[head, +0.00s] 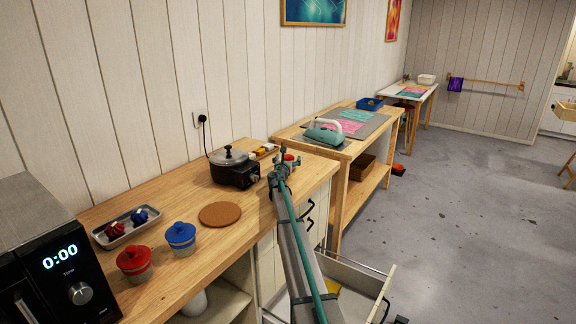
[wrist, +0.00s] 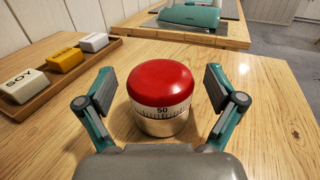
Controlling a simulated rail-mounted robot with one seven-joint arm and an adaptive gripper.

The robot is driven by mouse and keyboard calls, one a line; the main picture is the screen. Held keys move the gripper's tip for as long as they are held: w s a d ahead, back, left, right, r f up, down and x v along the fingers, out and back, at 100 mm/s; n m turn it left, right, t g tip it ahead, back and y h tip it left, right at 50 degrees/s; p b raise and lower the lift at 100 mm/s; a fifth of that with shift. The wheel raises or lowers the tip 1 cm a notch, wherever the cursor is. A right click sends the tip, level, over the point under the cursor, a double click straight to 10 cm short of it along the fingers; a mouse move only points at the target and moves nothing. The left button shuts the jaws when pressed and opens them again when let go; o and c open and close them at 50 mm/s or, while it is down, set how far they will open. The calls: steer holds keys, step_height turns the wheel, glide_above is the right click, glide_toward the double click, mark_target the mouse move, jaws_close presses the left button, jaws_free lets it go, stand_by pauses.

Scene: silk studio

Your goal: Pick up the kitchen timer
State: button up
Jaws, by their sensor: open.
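The kitchen timer (wrist: 160,95) has a red domed top, a white dial band reading 50 and a silver base. It stands upright on the wooden counter. In the head view only its red top (head: 290,158) shows, just beyond my gripper (head: 281,160). In the wrist view my gripper (wrist: 160,98) is open, with one finger on each side of the timer. A gap shows between each finger and the timer, and nothing is held.
A wooden tray (wrist: 42,98) with blocks, one marked SOY, lies left of the timer. A black pot (head: 233,168) stands nearby on the counter (head: 190,262). An open drawer (head: 345,285) juts out below. Bare counter lies right of the timer.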

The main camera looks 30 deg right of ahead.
steer(key=c, duration=1.4)
steer(key=shift+r, duration=0.1)
